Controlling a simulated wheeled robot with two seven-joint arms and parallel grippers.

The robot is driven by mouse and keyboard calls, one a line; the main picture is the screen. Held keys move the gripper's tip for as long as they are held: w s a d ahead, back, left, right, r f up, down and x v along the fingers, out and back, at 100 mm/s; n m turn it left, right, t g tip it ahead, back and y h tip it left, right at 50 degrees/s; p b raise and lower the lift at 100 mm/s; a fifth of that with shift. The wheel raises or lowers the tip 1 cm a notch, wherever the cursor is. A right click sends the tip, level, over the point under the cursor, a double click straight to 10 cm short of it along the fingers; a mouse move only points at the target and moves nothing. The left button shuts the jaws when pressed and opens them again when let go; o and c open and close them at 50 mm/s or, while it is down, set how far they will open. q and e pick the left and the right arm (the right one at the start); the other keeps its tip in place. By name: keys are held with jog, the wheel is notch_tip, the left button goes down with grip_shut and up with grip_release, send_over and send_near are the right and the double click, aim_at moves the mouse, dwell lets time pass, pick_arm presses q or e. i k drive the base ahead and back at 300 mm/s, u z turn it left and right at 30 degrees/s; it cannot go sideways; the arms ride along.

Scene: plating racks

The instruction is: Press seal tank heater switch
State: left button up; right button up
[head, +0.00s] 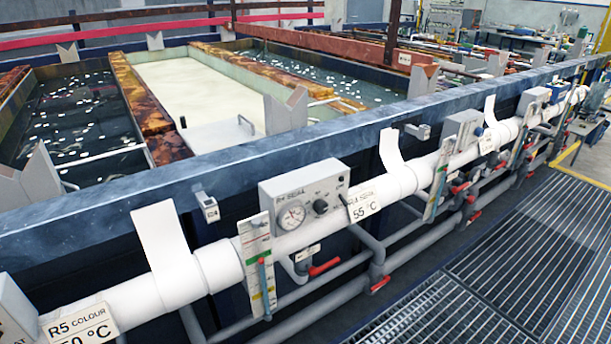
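A grey control box (304,201) marked "R4 SEAL" is fixed at the front of the tank line, just above the white pipe. It carries a round dial gauge (291,215) on its left. A black knob (320,206) sits right of the gauge, and a small dark switch or lever (345,201) shows near the box's lower right edge. I cannot tell its position. A tag (363,204) reading "55 °C" hangs at the box's right. Neither of my grippers is in view.
The white pipe (110,300) runs along the blue tank rim (100,216), with red-handled valves (324,267) below. Another box (12,318) by an "R5 COLOUR" tag (80,327) stands at lower left. Grated floor (480,290) lies clear at right. Open tanks lie behind the rim.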

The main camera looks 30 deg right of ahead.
aim_at(345, 201)
jog(key=k, duration=0.5)
jog(key=z, duration=0.95)
jog(key=i, duration=0.95)
jog(key=u, duration=0.95)
